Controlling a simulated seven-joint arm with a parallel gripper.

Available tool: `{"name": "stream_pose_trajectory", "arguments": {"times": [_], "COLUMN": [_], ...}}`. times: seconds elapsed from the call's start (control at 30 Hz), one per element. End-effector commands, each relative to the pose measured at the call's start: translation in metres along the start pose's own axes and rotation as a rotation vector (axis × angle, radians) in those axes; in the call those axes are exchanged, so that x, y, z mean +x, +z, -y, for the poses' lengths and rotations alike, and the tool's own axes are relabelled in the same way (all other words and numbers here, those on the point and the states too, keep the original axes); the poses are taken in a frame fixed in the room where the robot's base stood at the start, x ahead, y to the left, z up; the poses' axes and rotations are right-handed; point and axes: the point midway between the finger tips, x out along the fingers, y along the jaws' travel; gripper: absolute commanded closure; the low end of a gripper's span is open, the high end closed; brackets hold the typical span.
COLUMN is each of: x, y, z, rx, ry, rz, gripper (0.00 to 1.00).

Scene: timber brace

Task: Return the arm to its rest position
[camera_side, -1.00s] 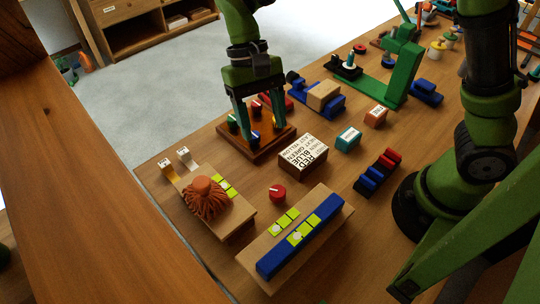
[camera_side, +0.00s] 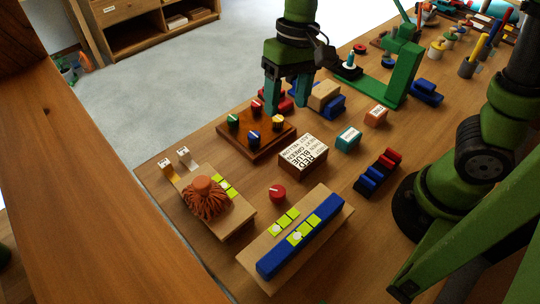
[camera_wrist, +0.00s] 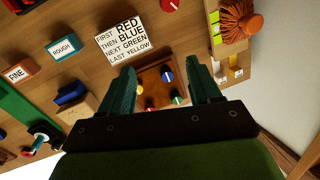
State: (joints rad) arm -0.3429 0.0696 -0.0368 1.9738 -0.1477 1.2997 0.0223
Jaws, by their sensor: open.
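My gripper (camera_side: 287,98) is open and empty in the side view, with its two teal fingers pointing down behind and to the right of a wooden board with coloured knobs (camera_side: 238,147). The fingers also show in the wrist view (camera_wrist: 163,88), spread wide with that knob board (camera_wrist: 158,68) visible between them. The board carries red, green, blue and yellow knobs. Nothing is held. How far the fingertips are above the table is hard to tell.
A sign block (camera_side: 303,156) listing red, blue, green, yellow stands beside the board. A blue vise with a wood block (camera_side: 323,96) and a green stand (camera_side: 402,65) are close to the right.

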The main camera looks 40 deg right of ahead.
Motion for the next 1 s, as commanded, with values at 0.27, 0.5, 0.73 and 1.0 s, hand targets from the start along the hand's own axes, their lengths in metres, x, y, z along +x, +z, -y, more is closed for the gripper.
{"name": "stream_pose_trajectory", "arguments": {"times": [0.27,0.5,0.73,1.0], "x": [-0.045,-0.065,-0.079,-0.078], "y": [0.032,0.058,0.062,0.062], "z": [-0.062,-0.097,-0.105,-0.105], "rx": [0.022,0.077,0.108,0.109], "ry": [-0.127,-0.168,-0.178,-0.177], "rz": [-0.364,-0.587,-0.657,-0.654], "gripper": [0.37,0.37,0.37,0.37]}}
